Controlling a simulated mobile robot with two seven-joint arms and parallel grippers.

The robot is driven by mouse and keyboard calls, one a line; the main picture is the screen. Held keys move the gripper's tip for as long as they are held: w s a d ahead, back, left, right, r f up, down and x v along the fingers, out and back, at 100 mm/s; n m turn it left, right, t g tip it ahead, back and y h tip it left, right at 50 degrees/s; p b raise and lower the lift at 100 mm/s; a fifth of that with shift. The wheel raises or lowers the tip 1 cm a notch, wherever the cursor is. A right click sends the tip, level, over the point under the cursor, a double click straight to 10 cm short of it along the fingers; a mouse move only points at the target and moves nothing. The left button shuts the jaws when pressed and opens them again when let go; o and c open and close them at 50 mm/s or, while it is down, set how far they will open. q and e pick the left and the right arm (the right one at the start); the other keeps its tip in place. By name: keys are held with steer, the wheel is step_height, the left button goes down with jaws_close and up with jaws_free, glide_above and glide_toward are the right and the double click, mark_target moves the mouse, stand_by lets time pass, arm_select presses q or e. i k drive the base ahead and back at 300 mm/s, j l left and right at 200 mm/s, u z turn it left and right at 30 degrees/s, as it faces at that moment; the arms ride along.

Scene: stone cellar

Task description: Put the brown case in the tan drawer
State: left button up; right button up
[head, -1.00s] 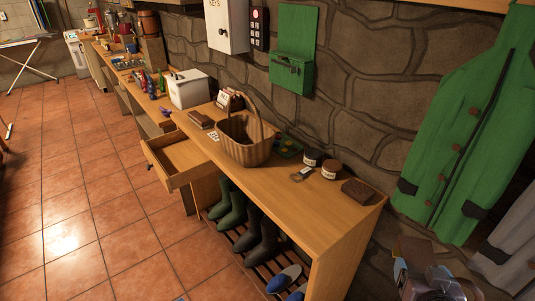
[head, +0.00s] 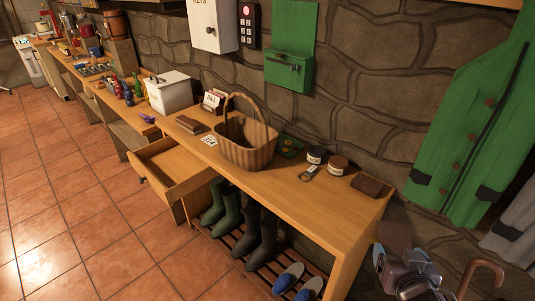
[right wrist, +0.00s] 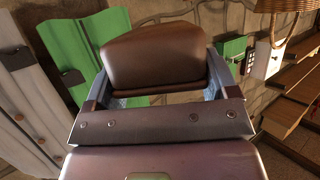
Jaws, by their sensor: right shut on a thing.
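The brown case (right wrist: 155,52) is held between the two fingers of my right gripper (right wrist: 158,80) in the right wrist view. In the head view my right gripper (head: 404,262) is at the lower right, beyond the near end of the bench, with the brown case (head: 393,236) showing above it. The tan drawer (head: 152,180) is pulled out from the bench at left of centre, and the part of its inside that shows looks empty. My right gripper is well to the right of the drawer. My left gripper is not in view.
The wooden bench (head: 300,207) carries a wicker basket (head: 247,155), two jars (head: 337,165), a dark brown block (head: 371,186) and a white box (head: 169,92). Boots (head: 227,213) and slippers stand below. A curved cane handle (head: 486,267) is at the lower right. Tiled floor left of the drawer is clear.

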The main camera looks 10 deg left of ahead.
mark_target(174, 169)
steer(key=i+j+z, duration=0.25)
steer(key=j, duration=0.45)
steer(key=j+z, duration=0.2)
steer(key=j, duration=0.55)
steer(key=j+z, duration=0.25)
steer(key=j, duration=0.45)
steer(key=k+j+z, duration=0.1)
steer(key=j+z, duration=0.15)
steer(key=j, duration=0.5)
steer(key=k+j+z, duration=0.2)
steer(key=j, duration=0.55)
steer(key=j+z, duration=0.45)
steer(key=j, duration=1.05)
steer(key=i+j, duration=0.15)
steer(key=j, duration=0.15)
steer(key=i+j+z, duration=0.1)
steer(key=j, duration=0.2)
